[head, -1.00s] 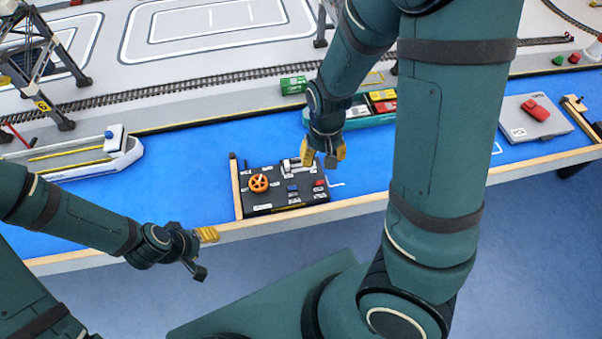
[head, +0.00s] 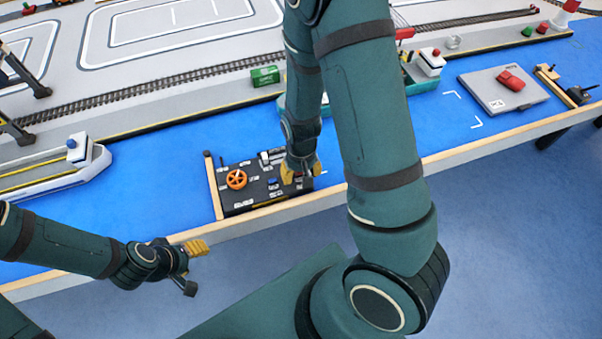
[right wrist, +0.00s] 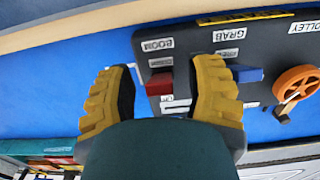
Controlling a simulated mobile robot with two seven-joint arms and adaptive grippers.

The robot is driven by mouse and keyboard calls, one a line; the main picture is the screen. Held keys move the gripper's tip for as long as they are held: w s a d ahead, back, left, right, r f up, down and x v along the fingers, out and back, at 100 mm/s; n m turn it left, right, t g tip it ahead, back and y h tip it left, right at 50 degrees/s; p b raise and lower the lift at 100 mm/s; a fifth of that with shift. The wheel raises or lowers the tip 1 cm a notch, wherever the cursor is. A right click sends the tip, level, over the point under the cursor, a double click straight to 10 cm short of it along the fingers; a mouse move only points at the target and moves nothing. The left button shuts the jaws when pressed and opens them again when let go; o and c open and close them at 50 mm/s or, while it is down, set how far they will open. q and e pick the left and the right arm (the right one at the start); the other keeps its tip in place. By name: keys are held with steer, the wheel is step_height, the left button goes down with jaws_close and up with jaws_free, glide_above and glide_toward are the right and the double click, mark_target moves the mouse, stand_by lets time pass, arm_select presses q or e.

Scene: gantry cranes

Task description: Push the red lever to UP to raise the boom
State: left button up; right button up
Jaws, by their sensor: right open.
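The black control box (head: 228,207) stands near the table's front edge. In the right wrist view, the red lever (right wrist: 158,84) sits at the BOOM label (right wrist: 158,45), left of the blue lever (right wrist: 249,75). My right gripper (head: 301,173) is open over the box's right end. Its yellow-padded fingers (right wrist: 165,70) straddle the red lever in the right wrist view, with gaps showing on both sides. Contact cannot be seen, and the gripper hides the lever in the head view. My left gripper (head: 198,268) is open and empty, in front of the table edge.
An orange wheel (head: 236,179) is on the box's left part. A wooden post strip (head: 213,190) borders the box on the left. A white boat (head: 85,160) lies further left. A grey case (head: 500,92) with a red handle lies at the right.

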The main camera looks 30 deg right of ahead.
steer(key=shift+f, duration=0.1)
jaws_close()
